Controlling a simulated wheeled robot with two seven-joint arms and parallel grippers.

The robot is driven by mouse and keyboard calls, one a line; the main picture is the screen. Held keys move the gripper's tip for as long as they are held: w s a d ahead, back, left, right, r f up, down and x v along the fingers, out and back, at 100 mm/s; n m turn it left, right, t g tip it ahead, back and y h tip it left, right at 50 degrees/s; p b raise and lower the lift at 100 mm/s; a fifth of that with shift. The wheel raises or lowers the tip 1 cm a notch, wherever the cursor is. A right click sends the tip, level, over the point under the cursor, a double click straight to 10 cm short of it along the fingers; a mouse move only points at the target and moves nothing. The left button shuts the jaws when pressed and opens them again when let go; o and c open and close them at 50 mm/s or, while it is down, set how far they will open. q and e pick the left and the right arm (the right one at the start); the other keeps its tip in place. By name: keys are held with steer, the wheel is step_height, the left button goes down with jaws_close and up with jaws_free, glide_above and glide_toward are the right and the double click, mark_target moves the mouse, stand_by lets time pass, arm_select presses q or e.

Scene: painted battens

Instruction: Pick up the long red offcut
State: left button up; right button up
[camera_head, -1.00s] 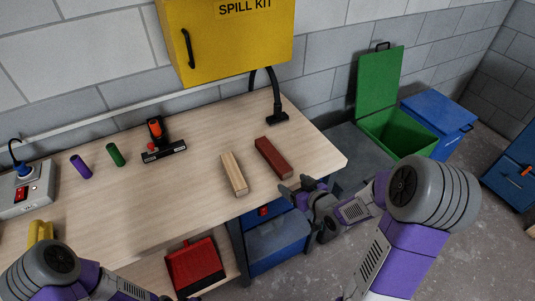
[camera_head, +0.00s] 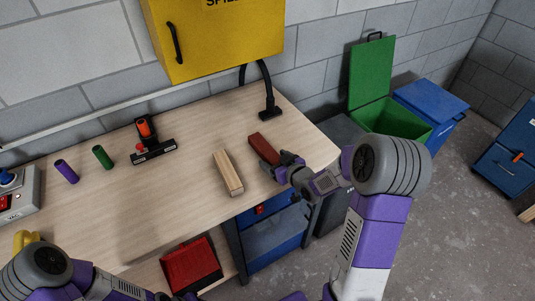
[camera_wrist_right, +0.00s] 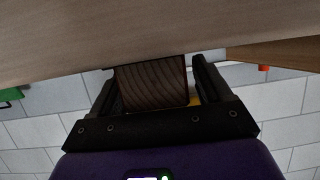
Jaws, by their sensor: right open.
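The red offcut (camera_head: 262,147) lies on the workbench near its right end, angled, with its near end by my right gripper. My right gripper (camera_head: 281,164) is open at that near end and partly hides it. In the right wrist view, the block's dark end grain (camera_wrist_right: 151,88) sits between the two fingers of the open gripper (camera_wrist_right: 152,75). A gap shows at the right finger; contact at the left finger is unclear. My left arm comes in at the bottom left, and its gripper is too cut off at the bottom edge to judge.
A pale wooden batten (camera_head: 228,173) lies just left of the red offcut. A green cylinder (camera_head: 103,157), a purple cylinder (camera_head: 66,171) and a black-orange tool (camera_head: 147,138) are farther left. A black nozzle (camera_head: 269,112) stands behind. The bench's front edge is close below my right gripper.

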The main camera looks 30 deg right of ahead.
steer(key=shift+c, duration=0.2)
steer(key=c, duration=1.1)
